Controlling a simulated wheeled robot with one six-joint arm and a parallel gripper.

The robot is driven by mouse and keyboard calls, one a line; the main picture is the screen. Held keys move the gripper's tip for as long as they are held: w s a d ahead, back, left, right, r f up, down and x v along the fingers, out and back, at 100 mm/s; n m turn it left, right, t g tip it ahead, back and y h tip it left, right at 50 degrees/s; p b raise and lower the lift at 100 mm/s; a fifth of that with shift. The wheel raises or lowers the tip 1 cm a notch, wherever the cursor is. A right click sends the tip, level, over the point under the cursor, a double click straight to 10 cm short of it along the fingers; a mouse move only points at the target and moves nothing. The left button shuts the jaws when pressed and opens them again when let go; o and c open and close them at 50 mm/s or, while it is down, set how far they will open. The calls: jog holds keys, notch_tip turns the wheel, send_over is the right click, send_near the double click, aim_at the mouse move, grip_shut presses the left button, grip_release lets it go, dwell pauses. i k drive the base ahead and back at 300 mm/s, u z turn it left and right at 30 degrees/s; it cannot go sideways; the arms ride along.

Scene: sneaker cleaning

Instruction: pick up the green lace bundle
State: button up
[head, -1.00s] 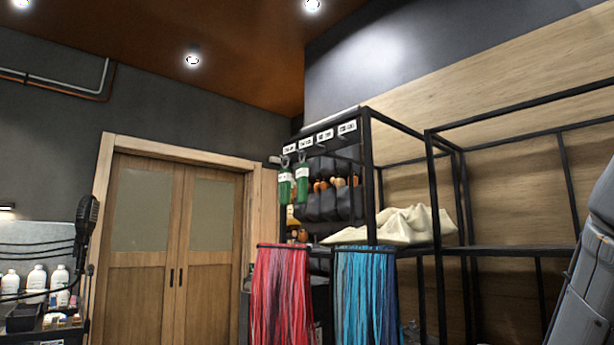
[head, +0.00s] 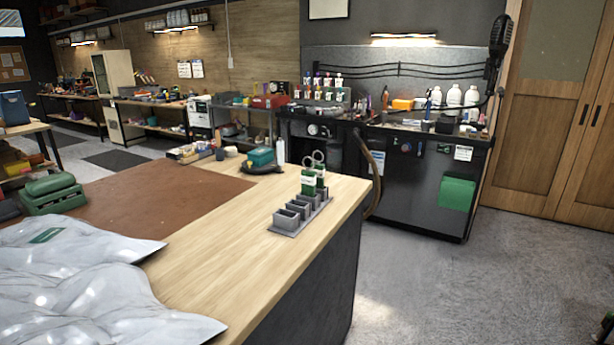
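Two green bundles with white labels and grey loops on top stand upright in a grey slotted holder (head: 288,231) on the wooden bench. The nearer green lace bundle (head: 308,184) partly hides the farther green lace bundle (head: 321,174). They stand in the holder's far slots; the nearer slots look empty. My gripper is not in view.
The wooden bench (head: 215,253) holds a brown mat (head: 120,205), silvery bags (head: 90,290) and a teal-topped object (head: 261,158). A dark workstation (head: 415,180) with bottles stands behind. Grey floor (head: 430,285) right of the bench is clear. A small green-and-dark object at the right edge is unclear.

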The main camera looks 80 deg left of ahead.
aim_at(319, 168)
jog(key=u, duration=1.5)
jog(key=i, duration=2.65)
jog(key=u, duration=2.9)
